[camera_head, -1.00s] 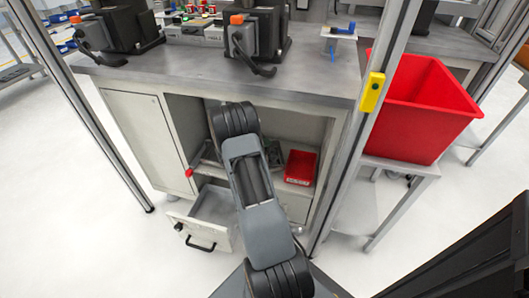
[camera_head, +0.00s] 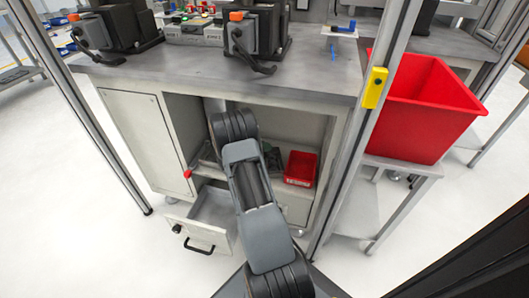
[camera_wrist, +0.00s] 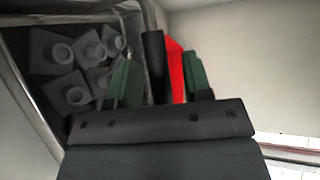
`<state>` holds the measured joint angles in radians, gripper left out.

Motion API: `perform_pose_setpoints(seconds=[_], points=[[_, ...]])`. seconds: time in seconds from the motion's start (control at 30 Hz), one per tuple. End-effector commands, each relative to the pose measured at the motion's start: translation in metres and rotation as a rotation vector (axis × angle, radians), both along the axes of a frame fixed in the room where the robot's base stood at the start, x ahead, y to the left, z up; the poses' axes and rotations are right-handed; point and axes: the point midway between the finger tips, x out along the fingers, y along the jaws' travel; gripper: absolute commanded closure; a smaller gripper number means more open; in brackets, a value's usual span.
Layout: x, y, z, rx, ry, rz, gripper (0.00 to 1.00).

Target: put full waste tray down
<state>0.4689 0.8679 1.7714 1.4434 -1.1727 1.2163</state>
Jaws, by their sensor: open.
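In the wrist view, a dark metal tray (camera_wrist: 18,65) holds several grey parts with round raised tops; I take it to be the full waste tray. My gripper (camera_wrist: 160,78) has two green fingers standing apart. The left finger overlaps the tray's right side. A narrow red piece and a black upright piece show between the fingers; I cannot tell what they belong to or whether the fingers touch them. In the head view, my arm reaches into the cabinet's open bay and hides much of it. A red knob (camera_head: 187,173) shows at the bay's left front.
A red bin (camera_head: 299,168) sits at the right of the bay. An open drawer (camera_head: 203,230) juts out below. The frame post (camera_head: 359,130) stands close on the right, with a large red crate (camera_head: 425,110) beyond it.

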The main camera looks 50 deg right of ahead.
Motion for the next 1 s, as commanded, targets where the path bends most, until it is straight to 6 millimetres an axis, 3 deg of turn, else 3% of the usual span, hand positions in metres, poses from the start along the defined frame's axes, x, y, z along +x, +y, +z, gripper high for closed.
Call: perform_pose_setpoints(seconds=[0.27,0.7,1.0], points=[[0.002,0.007,0.005,0.001,0.0,0.002,0.55],[0.014,0.083,0.029,0.0,0.0,0.003,0.55],[0.018,0.11,0.036,0.0,-0.001,0.0,0.55]])
